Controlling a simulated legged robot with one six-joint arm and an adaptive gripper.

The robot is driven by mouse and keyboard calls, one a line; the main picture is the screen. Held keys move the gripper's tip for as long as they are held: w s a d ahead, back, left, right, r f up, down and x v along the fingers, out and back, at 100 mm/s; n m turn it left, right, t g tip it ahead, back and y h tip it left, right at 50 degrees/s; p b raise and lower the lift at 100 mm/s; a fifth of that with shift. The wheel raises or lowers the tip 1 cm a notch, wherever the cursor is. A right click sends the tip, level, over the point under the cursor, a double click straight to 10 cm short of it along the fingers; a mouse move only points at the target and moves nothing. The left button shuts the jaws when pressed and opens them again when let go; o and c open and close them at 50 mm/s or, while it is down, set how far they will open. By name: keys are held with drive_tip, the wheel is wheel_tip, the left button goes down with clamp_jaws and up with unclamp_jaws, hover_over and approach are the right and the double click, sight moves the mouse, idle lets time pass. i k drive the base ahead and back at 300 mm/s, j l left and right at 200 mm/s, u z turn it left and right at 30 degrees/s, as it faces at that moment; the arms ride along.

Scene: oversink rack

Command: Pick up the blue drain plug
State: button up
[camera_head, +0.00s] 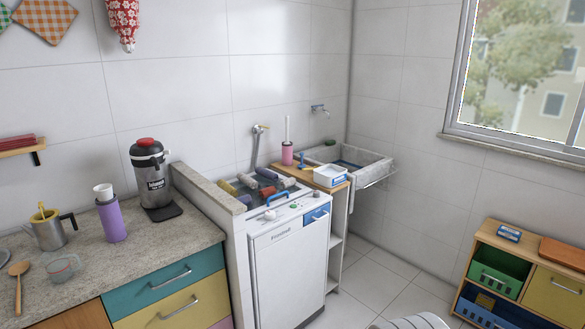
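A small blue upright object (301,160), possibly the blue drain plug, stands on the wooden shelf top (290,172) between a pink cup and a white tub. It is too small to identify for sure. A curved blue piece (278,197) also shows at the front of the white machine's top. The concrete sink (376,170) is in the corner behind the shelf, with some blue inside that is partly hidden. My gripper is not clearly in view.
The white machine (288,270) has several coloured rolls on top. The pink cup (287,153) and white tub (330,176) flank the small blue object. A granite counter (150,250) is at left, a wooden cabinet (482,236) at right. Tiled floor (385,280) lies between. A pale ribbed shape at bottom is unclear.

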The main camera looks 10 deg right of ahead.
sight(301, 166)
drive_tip(key=i+l+z, duration=0.5)
drive_tip(key=i, duration=0.2)
drive_tip(key=i+l+z, duration=0.15)
drive_tip(key=i+z, duration=0.35)
drive_tip(key=i, duration=1.15)
drive_tip(key=i+u, duration=0.4)
drive_tip(key=i+l+u, duration=0.25)
drive_tip(key=u, duration=0.15)
drive_tip(key=i+l+u, duration=0.6)
drive_tip(key=u, duration=0.25)
drive_tip(key=i+l+u, duration=0.2)
drive_tip(key=l+u, duration=0.25)
drive_tip(key=i+l+u, duration=0.1)
drive_tip(key=l+u, duration=0.55)
drive_tip(key=l, duration=0.2)
